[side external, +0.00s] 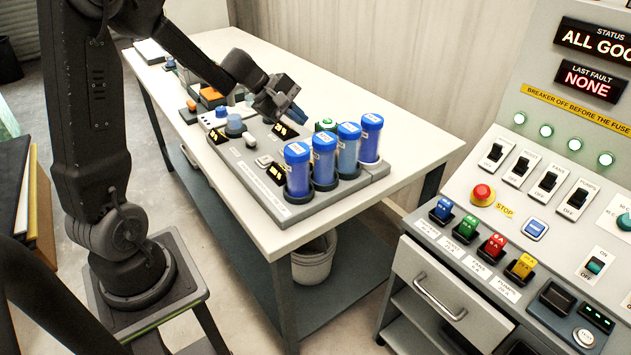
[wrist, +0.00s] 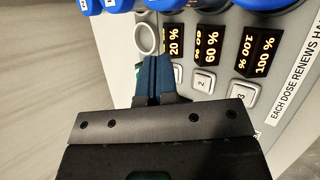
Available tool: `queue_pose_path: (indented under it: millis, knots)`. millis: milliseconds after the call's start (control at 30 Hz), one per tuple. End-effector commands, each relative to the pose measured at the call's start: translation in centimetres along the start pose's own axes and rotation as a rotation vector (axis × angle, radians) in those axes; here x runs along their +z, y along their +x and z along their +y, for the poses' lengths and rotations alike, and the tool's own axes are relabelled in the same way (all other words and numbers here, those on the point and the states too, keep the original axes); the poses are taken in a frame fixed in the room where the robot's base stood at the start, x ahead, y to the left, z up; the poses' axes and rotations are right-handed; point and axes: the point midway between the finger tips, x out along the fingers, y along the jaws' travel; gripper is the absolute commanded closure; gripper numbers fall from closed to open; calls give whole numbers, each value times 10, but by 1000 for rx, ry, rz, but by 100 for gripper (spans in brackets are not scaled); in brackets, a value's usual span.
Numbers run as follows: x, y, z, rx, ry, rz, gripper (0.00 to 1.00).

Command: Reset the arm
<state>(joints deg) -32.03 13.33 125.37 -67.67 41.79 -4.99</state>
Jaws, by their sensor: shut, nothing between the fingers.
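My gripper (side external: 297,113) is over the white table, just above the back of the dosing panel (side external: 245,155), beside the blue-capped cylinders. In the wrist view its blue fingers (wrist: 152,75) are shut together with nothing between them. Past the fingertips is a round white ring (wrist: 147,38) on the panel. Lit displays reading 20 %, 60 % and 100 % (wrist: 264,52) lie to the right of the fingers, with numbered buttons (wrist: 203,81) below them. I cannot tell whether the fingertips touch the panel.
Several blue cylinders (side external: 297,170) stand upright along the panel's right side, close to my gripper. More small devices and an orange block (side external: 212,96) lie farther back on the table. A control console (side external: 520,200) stands at right. The table's front right corner (side external: 400,200) is clear.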

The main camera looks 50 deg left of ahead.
Motion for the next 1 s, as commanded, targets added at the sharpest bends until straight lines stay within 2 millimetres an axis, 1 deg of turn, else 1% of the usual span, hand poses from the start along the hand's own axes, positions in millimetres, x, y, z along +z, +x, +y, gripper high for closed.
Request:
queue_pose_path:
  millis: [33, 67, 100, 167, 200, 267, 300, 367, 400, 500, 533, 600, 700, 833, 1000]
  knots:
    - [36, -9, 1, -30, 137, -15, 100]
    - [54, -14, -2, -52, 216, -21, 100]
    - [77, -20, -7, -81, 321, -29, 100]
    - [108, -31, -18, -125, 477, -36, 100]
    - [127, -38, -26, -154, 581, -36, 100]
    - [152, -50, -41, -195, 734, -34, 100]
    - [166, -58, -52, -220, 834, -27, 100]
    - [183, -70, -69, -259, 982, -12, 100]
    - [192, -78, -81, -284, 1078, 2, 100]
    - [207, -97, -107, -337, 1296, 47, 100]
    - [209, -102, -114, -351, 1352, 63, 100]
    - [211, -112, -127, -377, 1463, 100, 100]
    - [212, -122, -140, -406, 1575, 144, 100]
    - [210, -128, -147, -425, 1642, 175, 100]
    - [209, -129, -148, -429, 1651, 180, 100]
